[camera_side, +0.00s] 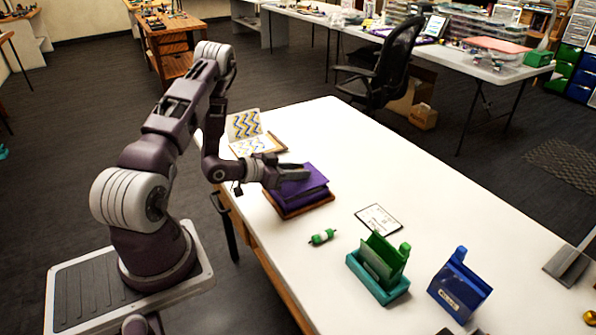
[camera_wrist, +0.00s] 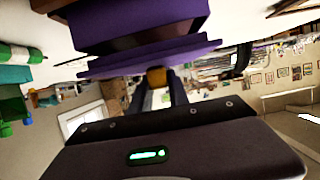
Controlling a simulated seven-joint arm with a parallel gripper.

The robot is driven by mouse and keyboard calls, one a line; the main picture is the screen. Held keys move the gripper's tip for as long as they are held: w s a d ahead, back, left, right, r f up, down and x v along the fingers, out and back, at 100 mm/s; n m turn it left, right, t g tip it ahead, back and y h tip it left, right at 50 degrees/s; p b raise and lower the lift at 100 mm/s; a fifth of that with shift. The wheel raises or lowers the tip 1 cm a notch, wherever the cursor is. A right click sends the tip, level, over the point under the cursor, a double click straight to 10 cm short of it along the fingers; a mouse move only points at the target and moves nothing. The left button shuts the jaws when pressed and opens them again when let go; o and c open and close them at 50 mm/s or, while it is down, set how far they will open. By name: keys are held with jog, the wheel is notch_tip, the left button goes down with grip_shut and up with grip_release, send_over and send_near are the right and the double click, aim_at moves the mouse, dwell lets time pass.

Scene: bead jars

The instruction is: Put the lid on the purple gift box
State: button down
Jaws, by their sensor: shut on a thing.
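The purple lid (camera_side: 312,178) is a flat slab with a yellow-orange knob, which shows between my fingers in the wrist view (camera_wrist: 156,77). My gripper (camera_side: 298,171) is shut on the lid by this knob; the fingers also show in the wrist view (camera_wrist: 159,90). The purple gift box (camera_side: 308,194) is directly under the lid, on a brown wooden tray (camera_side: 290,213). In the wrist view, which is upside down, the box (camera_wrist: 150,12) is at the top and the lid (camera_wrist: 150,56) lies beside it, with a dark band between. I cannot tell whether they touch.
A green-and-white cylinder (camera_side: 322,237) lies in front of the box. A card (camera_side: 378,219) lies to the right. A green holder (camera_side: 378,287) and a blue holder (camera_side: 459,287) stand nearer. The white table's (camera_side: 400,160) right middle is clear.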

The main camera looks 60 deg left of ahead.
jog(key=shift+f, duration=0.85)
dwell(1.0)
jog(key=c, duration=1.2)
grip_release()
jog(key=shift+o, duration=0.2)
jog(key=shift+s, duration=0.1)
